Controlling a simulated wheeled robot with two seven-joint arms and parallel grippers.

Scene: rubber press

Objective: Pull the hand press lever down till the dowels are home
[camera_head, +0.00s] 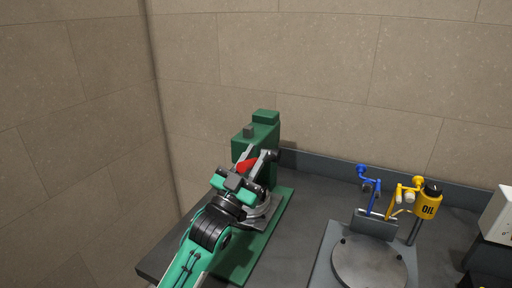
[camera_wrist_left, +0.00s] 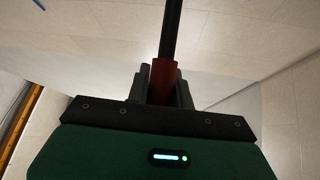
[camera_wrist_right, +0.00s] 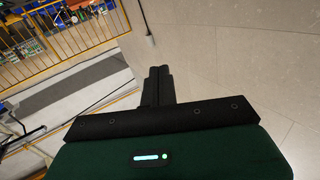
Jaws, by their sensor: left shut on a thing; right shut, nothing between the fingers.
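The green hand press (camera_head: 265,150) stands on the dark bench at the middle of the head view. Its lever has a red grip (camera_head: 246,165) and a dark shaft. My left gripper (camera_head: 238,176) is at the lever, in front of the press. In the left wrist view the left gripper (camera_wrist_left: 160,88) is shut on the red grip (camera_wrist_left: 163,75), and the black lever shaft (camera_wrist_left: 171,28) runs on beyond the fingers. The dowels cannot be made out; the arm covers much of the press base. My right gripper (camera_wrist_right: 158,82) is shut and empty, away from the press.
On the right of the bench (camera_head: 310,190) are a round metal plate (camera_head: 370,265), blue and yellow fittings, and a yellow oil can (camera_head: 428,203). A white box (camera_head: 497,215) is at the right edge. A wall stands close behind. A yellow railing (camera_wrist_right: 70,45) shows in the right wrist view.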

